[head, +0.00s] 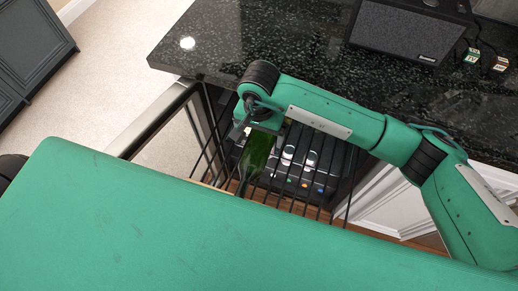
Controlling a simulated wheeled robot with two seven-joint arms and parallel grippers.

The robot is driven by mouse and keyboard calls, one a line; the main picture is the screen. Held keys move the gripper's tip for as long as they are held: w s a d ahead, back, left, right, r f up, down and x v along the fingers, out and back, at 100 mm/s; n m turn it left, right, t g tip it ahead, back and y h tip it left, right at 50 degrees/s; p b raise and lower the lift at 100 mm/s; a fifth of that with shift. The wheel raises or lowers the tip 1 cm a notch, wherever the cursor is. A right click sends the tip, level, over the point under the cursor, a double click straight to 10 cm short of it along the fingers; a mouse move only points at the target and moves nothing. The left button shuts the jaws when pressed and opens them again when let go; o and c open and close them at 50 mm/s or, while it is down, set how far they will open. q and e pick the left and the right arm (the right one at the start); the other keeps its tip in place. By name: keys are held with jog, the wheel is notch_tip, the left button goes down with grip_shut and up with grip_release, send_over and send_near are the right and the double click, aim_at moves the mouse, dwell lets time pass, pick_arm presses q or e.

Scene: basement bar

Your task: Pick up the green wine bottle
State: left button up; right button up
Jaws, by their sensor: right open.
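The green wine bottle (256,157) shows directly below my right gripper (256,127), with its narrow end pointing down in the picture. Its lower part is hidden behind my green body. My right gripper is open at the bottle's wide end. The fingers are small and partly hidden by the wrist, so I cannot tell whether they touch the glass. My left gripper is not in view.
A black speckled countertop (300,45) lies above the gripper, with a speaker (405,32) and small boxes (472,56) on it. A black wire rack (207,135) with dark items stands under its edge. Pale floor (120,60) is open at left.

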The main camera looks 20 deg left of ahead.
aim_at(258, 142)
jog(key=shift+f, duration=0.75)
notch_tip(258, 142, down, 4)
jog(key=shift+s+a+b, duration=0.1)
jog(key=shift+s+b, duration=0.05)
jog(key=shift+b, duration=0.3)
jog(key=shift+f, duration=0.55)
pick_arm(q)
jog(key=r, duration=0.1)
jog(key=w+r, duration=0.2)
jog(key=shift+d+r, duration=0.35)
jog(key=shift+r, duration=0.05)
pick_arm(e)
jog(key=c, duration=1.7)
jog(key=shift+r, duration=0.1)
jog(key=shift+c, duration=1)
jog(key=shift+r, duration=0.15)
